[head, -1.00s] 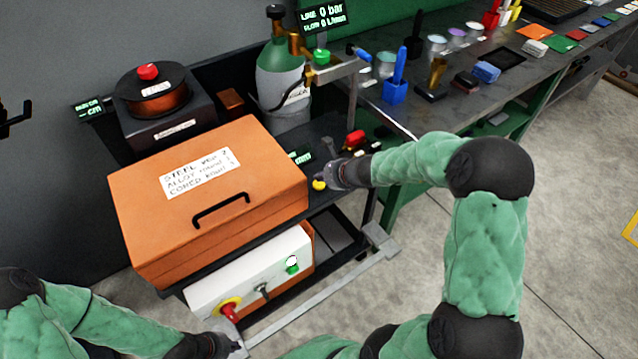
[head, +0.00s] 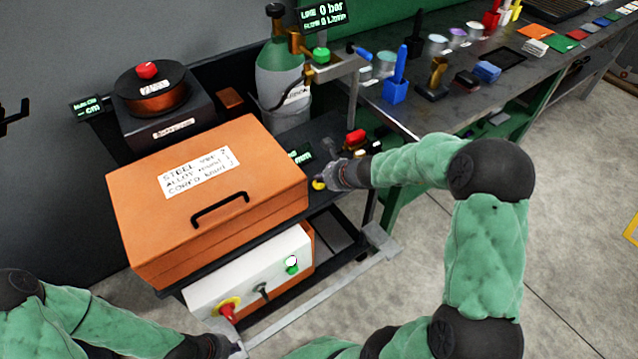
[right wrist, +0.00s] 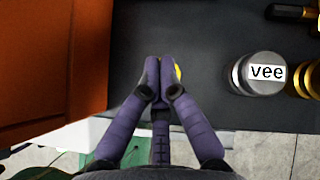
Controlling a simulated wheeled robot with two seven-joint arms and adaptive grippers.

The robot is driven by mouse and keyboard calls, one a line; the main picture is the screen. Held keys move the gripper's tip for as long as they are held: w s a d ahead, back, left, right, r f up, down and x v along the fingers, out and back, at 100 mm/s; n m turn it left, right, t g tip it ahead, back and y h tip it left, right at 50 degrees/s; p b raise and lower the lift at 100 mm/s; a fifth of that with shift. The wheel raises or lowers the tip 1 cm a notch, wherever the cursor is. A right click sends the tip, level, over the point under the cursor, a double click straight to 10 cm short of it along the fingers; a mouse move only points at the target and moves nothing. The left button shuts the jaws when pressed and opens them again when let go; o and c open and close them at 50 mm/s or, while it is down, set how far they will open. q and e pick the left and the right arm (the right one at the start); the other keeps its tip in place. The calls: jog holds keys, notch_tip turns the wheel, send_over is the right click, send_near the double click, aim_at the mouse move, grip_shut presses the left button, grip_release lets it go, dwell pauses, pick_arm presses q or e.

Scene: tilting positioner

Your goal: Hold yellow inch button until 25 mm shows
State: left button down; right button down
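The yellow inch button (head: 319,185) is on the dark shelf beside the orange box. In the right wrist view a sliver of yellow (right wrist: 178,73) shows beside my fingertips, mostly hidden by them. My right gripper (right wrist: 158,66) has its fingers together with nothing between them, at the button; I cannot tell whether it presses it. In the head view my right gripper (head: 322,178) reaches in from the right. A small dark display (head: 300,154) with green text stands behind; "mm" is readable, its number is not. My left gripper (head: 234,347) is at the bottom edge, its fingers unclear.
The orange box (head: 205,200) with a handle borders the button on the left. A white panel (head: 255,275) with red and green controls is below. A cylinder labelled "vee" (right wrist: 262,73) stands right of my right fingers. A gas bottle (head: 280,70) stands behind.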

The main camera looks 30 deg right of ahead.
aim_at(321, 184)
jog(key=shift+f+b, duration=0.5)
jog(key=shift+b, duration=0.05)
dwell(0.5)
jog(key=shift+r, duration=0.2)
dwell(2.8)
jog(key=shift+r+p, duration=0.75)
jog(key=shift+p, duration=0.1)
notch_tip(321, 184, up, 5)
jog(key=p, duration=0.4)
dwell(0.5)
